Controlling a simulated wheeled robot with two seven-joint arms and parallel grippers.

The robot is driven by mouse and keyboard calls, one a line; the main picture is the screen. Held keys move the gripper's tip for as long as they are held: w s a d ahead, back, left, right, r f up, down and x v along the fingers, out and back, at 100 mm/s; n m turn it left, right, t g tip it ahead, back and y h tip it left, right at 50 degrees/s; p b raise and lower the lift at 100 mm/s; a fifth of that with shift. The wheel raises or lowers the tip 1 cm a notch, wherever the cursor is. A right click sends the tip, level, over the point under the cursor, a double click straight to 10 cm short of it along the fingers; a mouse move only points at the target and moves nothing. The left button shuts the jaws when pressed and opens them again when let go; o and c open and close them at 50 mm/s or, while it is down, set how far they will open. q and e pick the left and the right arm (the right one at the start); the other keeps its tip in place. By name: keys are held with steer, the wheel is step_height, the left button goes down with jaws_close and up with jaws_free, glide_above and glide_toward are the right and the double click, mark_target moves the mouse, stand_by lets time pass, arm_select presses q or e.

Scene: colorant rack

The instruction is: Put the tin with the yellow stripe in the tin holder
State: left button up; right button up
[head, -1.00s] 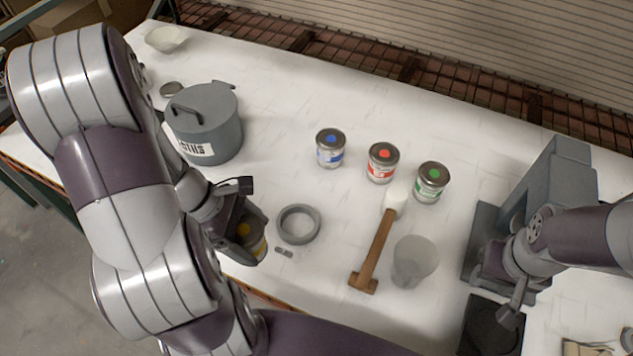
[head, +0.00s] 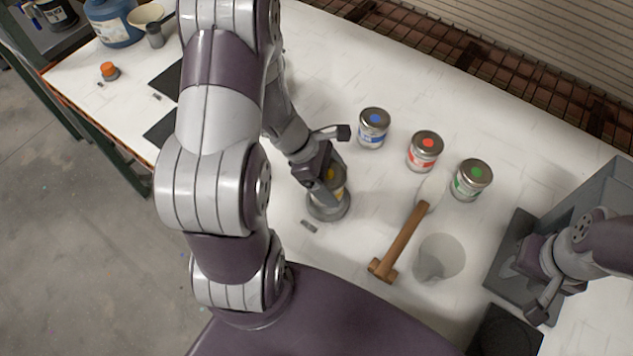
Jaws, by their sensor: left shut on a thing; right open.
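The tin with the yellow stripe (head: 333,193) is in my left gripper (head: 327,180), partly hidden by its fingers. The gripper is shut on it. The tin holder, a grey ring (head: 330,213), is directly under the tin. The tin overlaps the ring in this view; I cannot tell whether its base is inside or just above. My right gripper (head: 528,283) is open and empty at the right, by a grey stand.
Tins with blue (head: 374,128), red (head: 425,152) and green (head: 472,180) marks stand to the right. A grey stand (head: 605,205) is at the right. A small grey piece (head: 309,227) lies by the ring.

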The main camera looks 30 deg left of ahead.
arm_select(q)
steer(key=shift+w+f, duration=0.15)
steer(key=shift+f, duration=1.95)
steer(key=shift+f+b, duration=0.15)
steer(key=shift+b, duration=0.2)
steer(key=o, duration=1.6)
steer(key=shift+o, duration=0.2)
